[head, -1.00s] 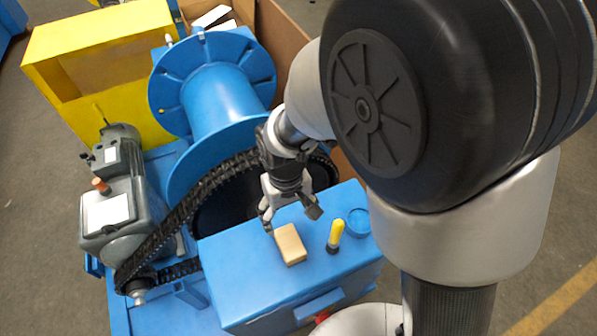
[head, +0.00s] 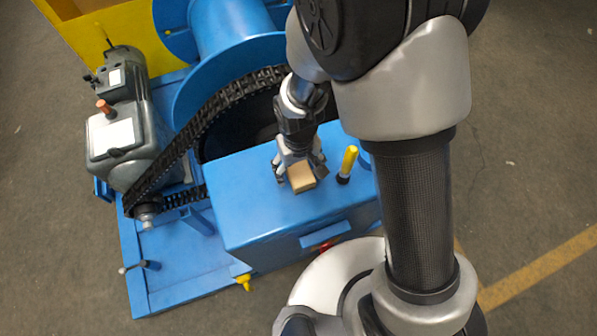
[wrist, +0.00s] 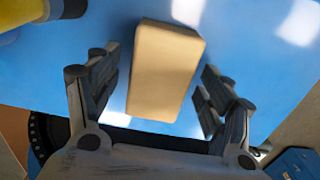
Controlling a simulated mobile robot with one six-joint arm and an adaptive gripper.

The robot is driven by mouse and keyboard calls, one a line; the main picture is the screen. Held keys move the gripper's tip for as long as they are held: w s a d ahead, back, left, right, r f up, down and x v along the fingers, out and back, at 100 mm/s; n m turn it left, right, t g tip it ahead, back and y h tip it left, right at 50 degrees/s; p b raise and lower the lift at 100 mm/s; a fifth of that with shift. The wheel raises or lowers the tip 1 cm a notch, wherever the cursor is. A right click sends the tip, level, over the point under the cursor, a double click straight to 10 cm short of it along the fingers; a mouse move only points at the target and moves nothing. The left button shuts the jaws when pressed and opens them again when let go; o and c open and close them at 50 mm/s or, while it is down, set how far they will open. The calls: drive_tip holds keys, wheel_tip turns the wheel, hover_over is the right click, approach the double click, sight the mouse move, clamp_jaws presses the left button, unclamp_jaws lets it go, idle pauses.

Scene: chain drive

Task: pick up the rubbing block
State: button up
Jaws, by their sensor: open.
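The rubbing block (head: 302,178) is a tan rectangular block lying on the flat top of the blue box. In the wrist view the block (wrist: 165,72) fills the middle of the picture, between my two fingers. My gripper (head: 300,172) is open around the block, with one finger on each side. In the wrist view my gripper (wrist: 156,88) shows a gap between each finger and the block. The block's far end is partly hidden by my gripper in the head view.
A yellow-handled tool (head: 348,163) stands upright just right of the block. The black chain (head: 190,130) runs behind the blue box (head: 262,225) to the grey motor (head: 122,135). The box top left of the block is clear.

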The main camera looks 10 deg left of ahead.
sight(298, 168)
drive_tip(key=shift+f, duration=0.35)
drive_tip(key=shift+r, duration=0.1)
drive_tip(key=c, duration=1.3)
wheel_tip(298, 168, up, 20)
drive_tip(key=p, duration=0.6)
drive_tip(key=o, duration=0.6)
drive_tip(key=c, duration=0.3)
